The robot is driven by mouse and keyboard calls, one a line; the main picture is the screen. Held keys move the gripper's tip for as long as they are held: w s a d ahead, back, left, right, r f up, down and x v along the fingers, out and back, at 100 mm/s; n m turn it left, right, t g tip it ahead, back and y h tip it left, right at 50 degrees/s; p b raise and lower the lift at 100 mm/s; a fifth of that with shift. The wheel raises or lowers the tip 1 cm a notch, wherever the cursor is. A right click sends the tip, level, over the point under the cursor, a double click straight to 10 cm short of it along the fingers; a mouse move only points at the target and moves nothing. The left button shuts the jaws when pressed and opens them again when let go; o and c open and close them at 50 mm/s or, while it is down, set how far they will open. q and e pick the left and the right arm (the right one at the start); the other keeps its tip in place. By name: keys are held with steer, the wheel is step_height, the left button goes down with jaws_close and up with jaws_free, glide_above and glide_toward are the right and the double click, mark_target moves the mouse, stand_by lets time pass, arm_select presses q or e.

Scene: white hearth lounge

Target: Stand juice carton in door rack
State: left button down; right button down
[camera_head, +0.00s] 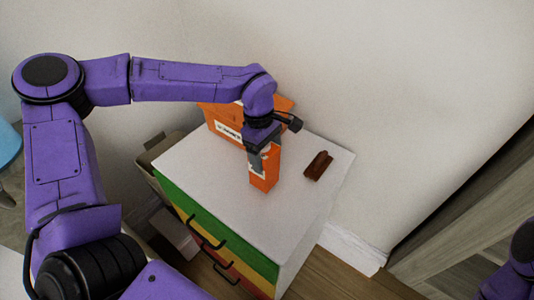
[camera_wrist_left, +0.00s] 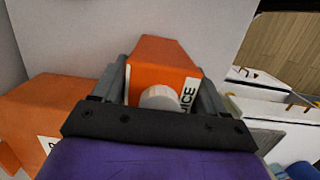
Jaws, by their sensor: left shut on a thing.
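The juice carton (camera_head: 263,180) is a small orange box with a white label, over the white top of a low drawer cabinet. In the left wrist view the carton (camera_wrist_left: 160,72) shows its white round cap and part of the word JUICE. My left gripper (camera_head: 262,155) points down from above and is shut on the carton's upper part, a finger on each side. The carton looks upright; I cannot tell if its base touches the cabinet top. I see no door rack that I can make out. My right gripper is not in view.
The cabinet (camera_head: 209,180) has green, yellow and red drawers with dark handles. A larger orange box (camera_head: 221,119) stands behind the carton, and a small brown object (camera_head: 318,165) lies to its right. A wooden unit (camera_head: 450,247) stands at the right. The cabinet top's front is clear.

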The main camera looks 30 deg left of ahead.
arm_select(q)
steer(key=shift+f, duration=0.5)
steer(key=shift+c, duration=0.2)
jaws_free()
